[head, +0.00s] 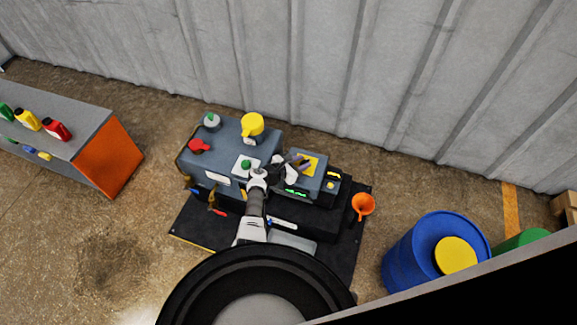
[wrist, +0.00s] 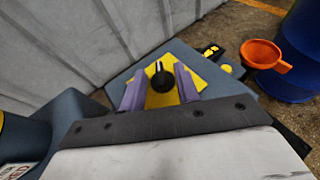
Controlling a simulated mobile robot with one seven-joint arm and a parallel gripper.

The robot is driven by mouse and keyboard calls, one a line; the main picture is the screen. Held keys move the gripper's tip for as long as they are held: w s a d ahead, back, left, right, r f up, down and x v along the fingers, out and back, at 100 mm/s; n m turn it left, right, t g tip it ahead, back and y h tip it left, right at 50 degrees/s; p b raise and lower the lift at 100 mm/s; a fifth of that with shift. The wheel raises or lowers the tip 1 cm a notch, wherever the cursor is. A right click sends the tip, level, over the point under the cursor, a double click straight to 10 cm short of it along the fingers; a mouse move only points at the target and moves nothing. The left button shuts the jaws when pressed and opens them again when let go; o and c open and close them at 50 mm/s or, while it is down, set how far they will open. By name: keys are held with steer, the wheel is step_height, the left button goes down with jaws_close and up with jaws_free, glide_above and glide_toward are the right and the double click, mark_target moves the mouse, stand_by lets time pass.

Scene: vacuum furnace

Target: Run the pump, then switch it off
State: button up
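The pump (head: 228,143) is a blue-grey machine on a black mat in the middle of the head view. Its right-hand box carries a yellow plate (head: 311,160), which also shows in the wrist view (wrist: 205,71). A black rotary knob (wrist: 162,82) with a pointer stands on this plate. My gripper (head: 303,163) is over the box, its two purple fingers (wrist: 160,88) spread apart. The knob appears between the fingertips, with gaps on both sides; I cannot tell whether they reach down around it. A green lit display (head: 296,192) is on the box's front.
The pump's top has a yellow cap (head: 252,124), a red cap (head: 200,146) and a green-topped fitting (head: 211,120). An orange funnel (head: 363,205) and blue drum (head: 425,250) stand right. A bench (head: 88,125) with bottles stands left. A corrugated wall is behind.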

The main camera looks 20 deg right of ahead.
steer(key=p+v, duration=0.3)
steer(key=v, duration=1)
